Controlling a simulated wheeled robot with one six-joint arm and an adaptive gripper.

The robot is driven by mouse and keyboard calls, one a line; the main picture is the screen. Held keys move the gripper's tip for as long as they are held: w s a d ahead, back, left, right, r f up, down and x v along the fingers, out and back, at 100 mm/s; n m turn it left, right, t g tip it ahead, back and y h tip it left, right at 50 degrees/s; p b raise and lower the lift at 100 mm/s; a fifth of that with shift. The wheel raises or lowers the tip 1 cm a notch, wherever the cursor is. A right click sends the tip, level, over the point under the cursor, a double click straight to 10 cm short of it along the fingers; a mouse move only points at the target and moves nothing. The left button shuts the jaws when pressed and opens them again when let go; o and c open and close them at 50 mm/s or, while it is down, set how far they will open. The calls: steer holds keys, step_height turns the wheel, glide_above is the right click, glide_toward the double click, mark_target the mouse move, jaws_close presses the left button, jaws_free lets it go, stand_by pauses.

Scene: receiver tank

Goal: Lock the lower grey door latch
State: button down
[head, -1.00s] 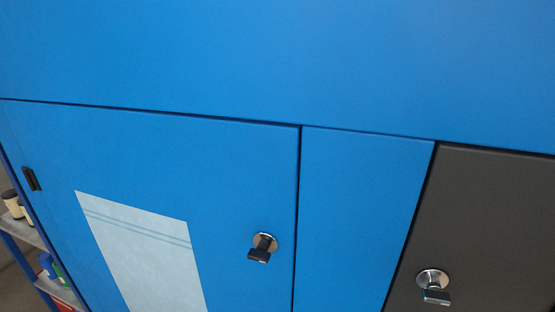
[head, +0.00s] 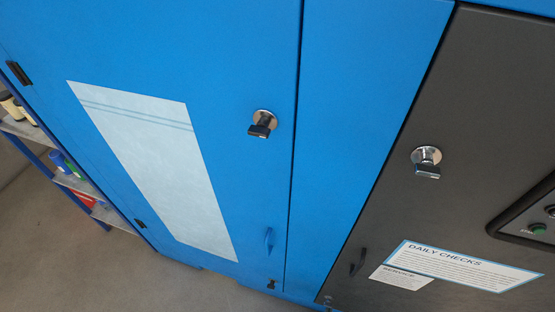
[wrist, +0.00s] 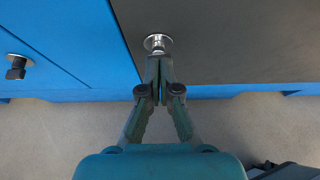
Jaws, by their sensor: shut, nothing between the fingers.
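The grey door (head: 400,100) carries an upper latch (head: 427,160) with a round silver base and dark knob. The lower grey latch (head: 328,300) shows small at the bottom edge of the head view. In the wrist view a round silver latch base (wrist: 157,41) sits near the bottom of the grey door (wrist: 230,40). My gripper (wrist: 160,62) is shut and empty, its fingertips right at this latch. The fingers hide most of its knob, so I cannot tell its turn or whether they touch it. My gripper is out of the head view.
A blue door (head: 210,60) with an upper latch (head: 263,122) stands to the left. Its lower latch (wrist: 18,66) shows at the left of the wrist view. A shelf (head: 85,185) stands at far left. Bare floor (wrist: 60,130) lies below the doors.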

steer(key=shift+s+a, duration=0.3)
steer(key=shift+s, duration=0.55)
steer(key=shift+s+a, duration=0.25)
steer(key=shift+s, duration=0.6)
steer(key=shift+s+a+r, duration=0.1)
steer(key=shift+w+d+r, duration=0.1)
steer(key=shift+w+d, duration=0.15)
steer(key=shift+w, duration=0.75)
steer(key=shift+w+d+f, duration=0.1)
steer(key=shift+w+d, duration=0.2)
steer(key=shift+w, duration=0.7)
steer(key=shift+w+d+r, duration=0.1)
steer(key=shift+w+d, duration=0.15)
steer(key=shift+w, duration=0.75)
steer(key=shift+f, duration=0.6)
steer(key=shift+d, duration=0.25)
steer(key=shift+r, duration=0.2)
